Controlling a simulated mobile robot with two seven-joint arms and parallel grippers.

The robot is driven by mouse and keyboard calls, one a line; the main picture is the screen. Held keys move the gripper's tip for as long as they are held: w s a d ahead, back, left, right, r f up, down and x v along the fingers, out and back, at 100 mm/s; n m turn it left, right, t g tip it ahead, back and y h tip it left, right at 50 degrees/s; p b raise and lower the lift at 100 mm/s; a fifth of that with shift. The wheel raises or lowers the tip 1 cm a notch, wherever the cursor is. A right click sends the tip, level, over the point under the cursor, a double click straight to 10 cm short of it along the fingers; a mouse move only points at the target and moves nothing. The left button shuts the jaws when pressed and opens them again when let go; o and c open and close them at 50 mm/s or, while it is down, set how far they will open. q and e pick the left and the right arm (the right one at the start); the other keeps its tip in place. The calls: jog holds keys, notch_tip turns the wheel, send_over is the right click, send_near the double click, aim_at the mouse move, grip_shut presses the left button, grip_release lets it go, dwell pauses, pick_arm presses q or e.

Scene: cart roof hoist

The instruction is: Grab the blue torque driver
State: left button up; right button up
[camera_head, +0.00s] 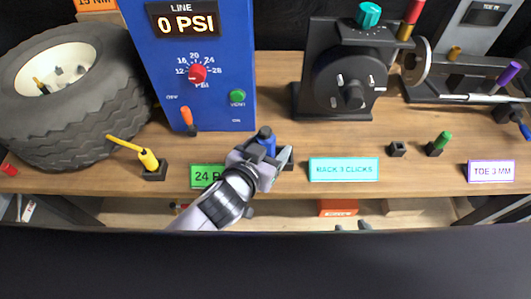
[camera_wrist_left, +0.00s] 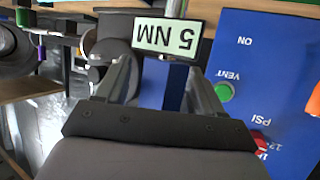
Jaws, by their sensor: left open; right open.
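The blue torque driver (camera_head: 268,146) stands upright near the shelf's front edge, just right of the blue PSI panel, with a dark cap on top. My left gripper (camera_head: 263,155) is open around it, one finger on each side. In the left wrist view its blue handle (camera_wrist_left: 160,85) shows between the spread fingers (camera_wrist_left: 155,90); I cannot tell whether they touch it. Its lower part is hidden by the gripper. Only two grey fingertips of my right gripper (camera_head: 351,226) show at the lower middle of the head view, apart and empty, below the shelf edge.
The PSI panel (camera_head: 205,108) rises close behind the left gripper; its green VENT button (camera_wrist_left: 224,92) shows in the wrist view. A green label (camera_head: 204,177) and a teal label (camera_head: 344,169) line the front.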

pick_arm(q)
grip_shut()
jog(key=c, duration=1.3)
grip_release()
jog(key=shift+o, duration=0.2)
jog(key=shift+r, duration=0.1)
